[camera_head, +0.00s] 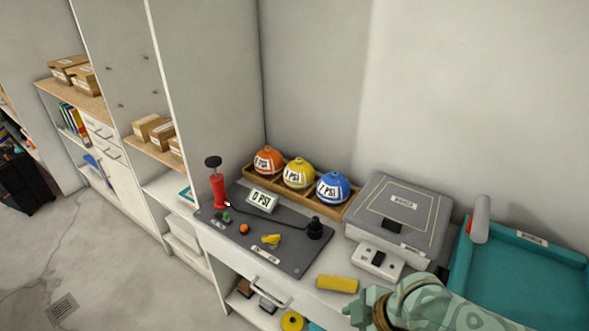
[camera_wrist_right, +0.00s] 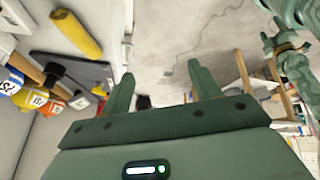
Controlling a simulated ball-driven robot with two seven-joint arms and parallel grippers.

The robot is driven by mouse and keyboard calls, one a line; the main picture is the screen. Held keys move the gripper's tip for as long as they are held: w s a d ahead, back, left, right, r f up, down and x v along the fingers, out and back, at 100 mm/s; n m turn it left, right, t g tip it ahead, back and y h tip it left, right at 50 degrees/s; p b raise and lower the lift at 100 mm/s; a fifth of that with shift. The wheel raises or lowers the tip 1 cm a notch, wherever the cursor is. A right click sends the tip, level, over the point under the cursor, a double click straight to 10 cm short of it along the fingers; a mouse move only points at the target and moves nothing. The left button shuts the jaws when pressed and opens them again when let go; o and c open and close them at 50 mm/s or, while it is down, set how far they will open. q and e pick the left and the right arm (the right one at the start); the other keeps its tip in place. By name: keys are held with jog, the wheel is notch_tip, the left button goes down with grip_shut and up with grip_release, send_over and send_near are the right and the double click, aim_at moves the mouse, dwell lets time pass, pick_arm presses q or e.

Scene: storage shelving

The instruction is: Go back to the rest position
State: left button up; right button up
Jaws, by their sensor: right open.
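My right gripper (camera_wrist_right: 163,92) is open and empty, its two green fingers spread apart in the right wrist view. In the head view my right arm comes in at the bottom right, with the gripper (camera_head: 362,308) in front of the worktop's front edge, near a yellow cylinder (camera_head: 337,284). The cylinder also shows in the wrist view (camera_wrist_right: 76,35), apart from the fingers. Another green arm of mine shows at the top right of the wrist view; its gripper end (camera_wrist_right: 270,46) is too small to read. My left gripper is not in the head view.
The worktop holds a dark panel with a red pump (camera_head: 218,190), a tray of orange, yellow and blue balls (camera_head: 298,174), a grey case (camera_head: 398,215) and a teal bin (camera_head: 520,270). Shelving with boxes (camera_head: 153,130) stands left. Floor (camera_head: 110,265) in front is clear.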

jog(key=s+d+r+m+t+h, duration=0.1)
jog(key=s+d+m+t+h, duration=0.1)
jog(key=s+d+m+h, duration=0.55)
jog(key=s+d+r+m+t+h, duration=0.15)
jog(key=s+d, duration=0.25)
jog(key=d, duration=0.7)
jog(key=s+a+f+g+y, duration=0.1)
jog(key=s+a+f, duration=0.1)
jog(key=f, duration=1.1)
jog(key=s+a+f+g+y, duration=0.1)
jog(key=s+a+f, duration=0.2)
jog(key=f, duration=0.9)
jog(key=s+f+m+g+y, duration=0.2)
jog(key=s+f+m+g, duration=0.1)
jog(key=s+f, duration=1.2)
jog(key=s, duration=0.3)
jog(key=shift+s+d+f+m, duration=0.15)
jog(key=shift+s+f+m, duration=0.15)
jog(key=shift+f, duration=0.1)
